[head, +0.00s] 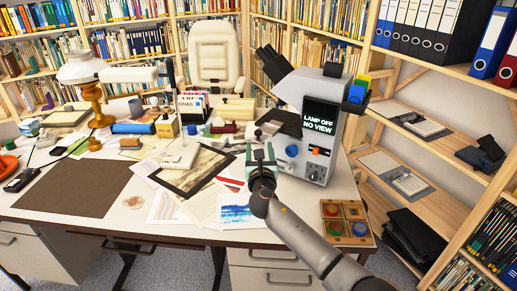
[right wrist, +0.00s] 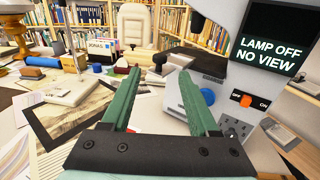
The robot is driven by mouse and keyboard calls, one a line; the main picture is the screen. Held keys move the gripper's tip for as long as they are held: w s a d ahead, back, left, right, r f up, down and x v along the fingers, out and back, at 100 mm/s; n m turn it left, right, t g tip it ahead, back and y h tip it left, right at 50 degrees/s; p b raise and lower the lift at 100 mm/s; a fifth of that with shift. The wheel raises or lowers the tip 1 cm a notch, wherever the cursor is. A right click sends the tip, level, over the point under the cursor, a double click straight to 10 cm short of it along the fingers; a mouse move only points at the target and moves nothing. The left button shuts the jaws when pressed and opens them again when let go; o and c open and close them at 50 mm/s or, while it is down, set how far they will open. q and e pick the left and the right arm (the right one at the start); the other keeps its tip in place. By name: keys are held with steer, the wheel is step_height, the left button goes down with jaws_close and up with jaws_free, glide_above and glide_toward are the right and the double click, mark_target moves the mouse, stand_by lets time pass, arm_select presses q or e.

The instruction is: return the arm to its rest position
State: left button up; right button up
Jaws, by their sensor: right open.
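My right arm reaches in from the lower right in the head view. My right gripper (head: 261,160) has green fingers and is over the desk, just left of the microscope-like device (head: 322,140). In the right wrist view the two green fingers (right wrist: 160,97) stand wide apart with nothing between them. The device also shows there at the right, with a screen (right wrist: 271,50) reading "LAMP OFF NO VIEW". My left gripper is not in view.
The desk (head: 150,230) is crowded. A wooden tray (head: 347,222) with coloured round pieces sits at the front right. A lamp (head: 93,85) stands at left. Shelves (head: 440,120) line the right side.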

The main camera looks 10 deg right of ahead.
steer(key=s+d+f+m+g, duration=0.3)
steer(key=s+f+m+g, duration=0.1)
steer(key=s+f+m, duration=0.6)
steer(key=s+d+f+m+g, duration=0.2)
steer(key=s+f+m+g, duration=0.2)
steer(key=s+f+m, duration=0.55)
steer(key=s+r+m+g+y, duration=0.2)
steer(key=s+m+g+y, duration=0.3)
steer(key=s+m, duration=1.45)
steer(key=s+a+f+n+t+p, duration=0.3)
steer(key=a+f+n+t+p, duration=0.1)
steer(key=f+n+p, duration=0.1)
steer(key=shift+s+a+f+n+t+y, duration=0.2)
steer(key=shift+s+f+n+t+y, duration=0.15)
steer(key=shift+f+n, duration=0.55)
steer(key=shift+r, duration=0.2)
